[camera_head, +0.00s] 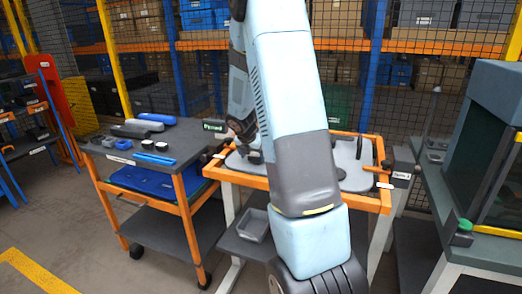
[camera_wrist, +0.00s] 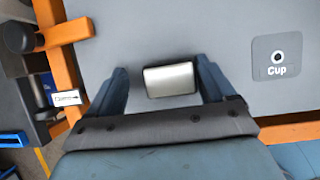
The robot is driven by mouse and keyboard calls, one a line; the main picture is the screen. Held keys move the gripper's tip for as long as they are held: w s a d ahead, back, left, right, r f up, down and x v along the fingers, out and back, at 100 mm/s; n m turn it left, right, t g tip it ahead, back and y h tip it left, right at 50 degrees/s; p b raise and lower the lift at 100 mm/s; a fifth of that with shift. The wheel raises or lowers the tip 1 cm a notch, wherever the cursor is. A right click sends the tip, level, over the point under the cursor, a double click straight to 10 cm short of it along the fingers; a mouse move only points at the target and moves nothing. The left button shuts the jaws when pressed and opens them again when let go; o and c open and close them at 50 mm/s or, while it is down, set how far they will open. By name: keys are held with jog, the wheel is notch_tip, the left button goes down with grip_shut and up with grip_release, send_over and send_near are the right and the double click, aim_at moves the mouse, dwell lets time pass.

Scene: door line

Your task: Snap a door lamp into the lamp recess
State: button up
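In the wrist view, a pale, glossy, rounded rectangle (camera_wrist: 171,80) that looks like the door lamp is at the grey door panel (camera_wrist: 225,25). I cannot tell whether it sits in the lamp recess or stands above the panel. My gripper (camera_wrist: 163,66) has its two blue-grey fingers apart, one on each side of the pale piece. A gap shows on its left; the right finger is very close to it. In the head view, the door panel (camera_head: 355,160) lies in an orange-framed stand, and my arm hides the gripper and the middle of the panel.
A cart (camera_head: 185,140) with dark and blue parts stands left of the stand. A grey bin (camera_head: 253,225) sits on the lower shelf. A dark cabinet (camera_head: 485,150) stands at the right, with mesh fencing behind.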

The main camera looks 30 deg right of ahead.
aim_at(255, 164)
jog(key=shift+o, duration=1)
jog(key=f, duration=0.1)
jog(key=s+f, duration=0.1)
jog(key=f, duration=0.1)
jog(key=shift+s+a+f+g, duration=0.1)
jog(key=shift+s+f+g, duration=0.1)
jog(key=shift+s+g, duration=0.15)
jog(key=shift+s, duration=0.1)
jog(key=shift+d+r, duration=0.15)
jog(key=shift+d, duration=0.1)
jog(key=shift+w+a+r, duration=0.3)
jog(key=shift+w+r, duration=0.05)
jog(key=shift+r, duration=0.05)
jog(key=r, duration=0.3)
jog(key=shift+w+a+r, duration=0.1)
jog(key=shift+w+a, duration=0.15)
jog(key=shift+w, duration=0.15)
jog(key=s+v, duration=0.1)
jog(key=v, duration=1.1)
jog(key=shift+d+r+t, duration=0.2)
jog(key=shift+t, duration=0.25)
